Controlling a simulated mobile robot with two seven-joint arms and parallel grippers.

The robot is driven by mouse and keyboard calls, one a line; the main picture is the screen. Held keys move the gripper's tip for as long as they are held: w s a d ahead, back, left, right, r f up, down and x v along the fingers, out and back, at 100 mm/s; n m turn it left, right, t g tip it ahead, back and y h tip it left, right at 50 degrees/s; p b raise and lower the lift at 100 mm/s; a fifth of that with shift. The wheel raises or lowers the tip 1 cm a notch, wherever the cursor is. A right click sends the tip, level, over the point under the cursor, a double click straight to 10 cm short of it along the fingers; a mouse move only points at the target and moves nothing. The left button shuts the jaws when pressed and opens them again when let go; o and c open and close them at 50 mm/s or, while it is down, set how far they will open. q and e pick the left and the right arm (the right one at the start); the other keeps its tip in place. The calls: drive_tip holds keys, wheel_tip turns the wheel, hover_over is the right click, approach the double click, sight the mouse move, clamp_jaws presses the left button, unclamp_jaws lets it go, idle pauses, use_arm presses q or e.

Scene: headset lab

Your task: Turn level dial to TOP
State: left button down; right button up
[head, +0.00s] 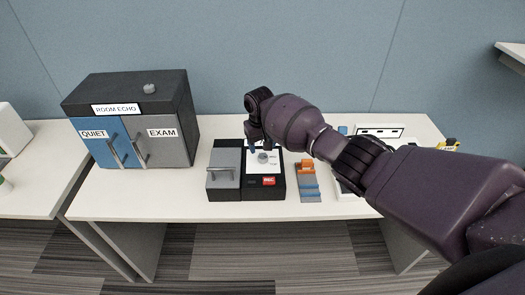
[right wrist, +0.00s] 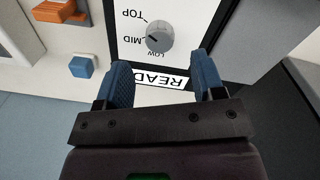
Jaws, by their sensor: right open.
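The level dial (right wrist: 159,37) is a round grey knob on a white panel, with the labels TOP, MID and LOW around it. Its dark pointer mark faces the MID label. In the head view the dial (head: 263,157) shows small on the dark box with a red label. My right gripper (right wrist: 162,78) is open, its two blue fingers apart and empty, short of the dial and over the READ label (right wrist: 160,78). In the head view the right gripper (head: 263,148) hangs above the panel, partly hidden by its own wrist. My left gripper is not in view.
The ROOM ECHO cabinet (head: 140,120) stands at the left of the white table (head: 180,203). The front strip is clear.

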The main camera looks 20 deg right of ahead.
sight(261, 157)
wheel_tip(261, 157, up, 4)
drive_tip(key=shift+a+r, duration=0.1)
drive_tip(key=shift+r, duration=0.6)
